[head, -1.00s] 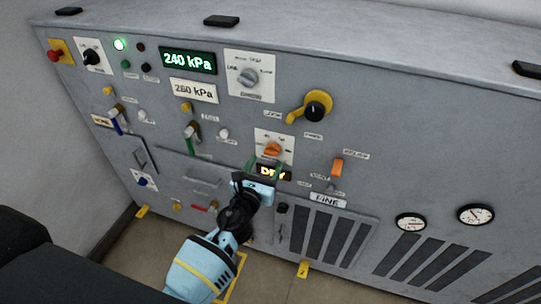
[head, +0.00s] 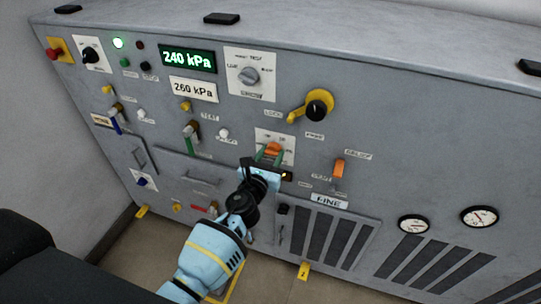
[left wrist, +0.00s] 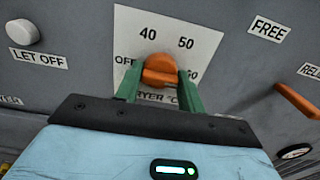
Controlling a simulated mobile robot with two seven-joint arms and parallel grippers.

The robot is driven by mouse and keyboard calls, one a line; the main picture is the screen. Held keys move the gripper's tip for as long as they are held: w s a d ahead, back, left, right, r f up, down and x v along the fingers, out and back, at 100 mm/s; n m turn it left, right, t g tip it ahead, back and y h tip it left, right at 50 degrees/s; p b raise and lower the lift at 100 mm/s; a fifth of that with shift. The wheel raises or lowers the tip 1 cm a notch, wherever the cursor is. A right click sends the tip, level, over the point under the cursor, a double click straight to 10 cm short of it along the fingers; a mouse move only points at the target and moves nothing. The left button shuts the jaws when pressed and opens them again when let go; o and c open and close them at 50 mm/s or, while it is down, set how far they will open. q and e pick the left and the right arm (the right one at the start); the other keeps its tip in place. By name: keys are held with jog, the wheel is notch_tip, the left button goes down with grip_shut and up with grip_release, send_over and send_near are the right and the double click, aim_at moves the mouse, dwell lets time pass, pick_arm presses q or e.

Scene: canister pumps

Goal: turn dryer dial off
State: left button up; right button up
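The orange dryer dial (head: 272,149) sits on a white plate marked OFF, 40 and 50 on the grey panel. It also shows in the left wrist view (left wrist: 160,70), between the OFF mark on the left and the numbers on the right. My left gripper (head: 270,156) has its two green fingers on either side of the dial, and they look open. Any contact with the dial is unclear. The dial's exact pointing direction is hard to tell. My right gripper is not in view.
A selector knob (head: 249,76) is above the dial and a yellow-handled black knob (head: 317,105) is up to the right. An orange lever (head: 338,168) stands to the right. A white button (head: 223,133) and a green-tipped lever (head: 191,135) are to the left.

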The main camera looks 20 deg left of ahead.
pick_arm(q)
jog(key=shift+c, duration=0.8)
